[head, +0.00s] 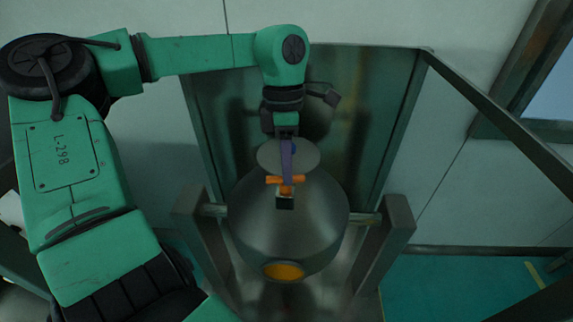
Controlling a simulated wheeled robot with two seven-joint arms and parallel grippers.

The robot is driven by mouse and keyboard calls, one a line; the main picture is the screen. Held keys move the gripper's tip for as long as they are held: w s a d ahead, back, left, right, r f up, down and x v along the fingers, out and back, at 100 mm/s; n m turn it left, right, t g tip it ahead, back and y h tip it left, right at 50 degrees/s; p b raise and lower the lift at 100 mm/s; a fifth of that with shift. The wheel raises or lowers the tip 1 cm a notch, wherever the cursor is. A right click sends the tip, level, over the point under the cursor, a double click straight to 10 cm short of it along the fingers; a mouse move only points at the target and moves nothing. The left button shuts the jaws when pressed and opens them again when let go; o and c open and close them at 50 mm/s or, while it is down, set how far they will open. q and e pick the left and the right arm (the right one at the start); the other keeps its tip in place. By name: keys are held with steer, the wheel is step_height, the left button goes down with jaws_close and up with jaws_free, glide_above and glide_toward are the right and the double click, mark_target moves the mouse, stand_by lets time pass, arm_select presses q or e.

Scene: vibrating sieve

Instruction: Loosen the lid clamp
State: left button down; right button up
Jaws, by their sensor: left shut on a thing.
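A round grey metal vessel (252,222) sits in the middle of the head view. A flat grey disc-shaped lid (270,155) covers its top. An orange clamp piece (299,181) with a dark block below it sits at the front edge of the lid. My left gripper (287,176) reaches down from above at the clamp, and its jaws are shut on the clamp. The fingers hide part of the clamp and lid, so its exact position is hard to tell. My right gripper is not in view.
Metal posts (398,228) stand on both sides of the vessel. An orange round opening (284,271) shows low on its front. A green panel with a metal frame (423,62) stands behind. Teal floor (450,290) is clear at the lower right.

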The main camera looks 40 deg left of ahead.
arm_select(q)
steer(key=shift+m, duration=0.8)
steer(key=c, duration=0.8)
jaws_free()
steer(key=v, duration=1.4)
steer(key=shift+w+d+r+b, duration=0.2)
steer(key=shift+r+b, duration=0.1)
steer(key=shift+b, duration=0.1)
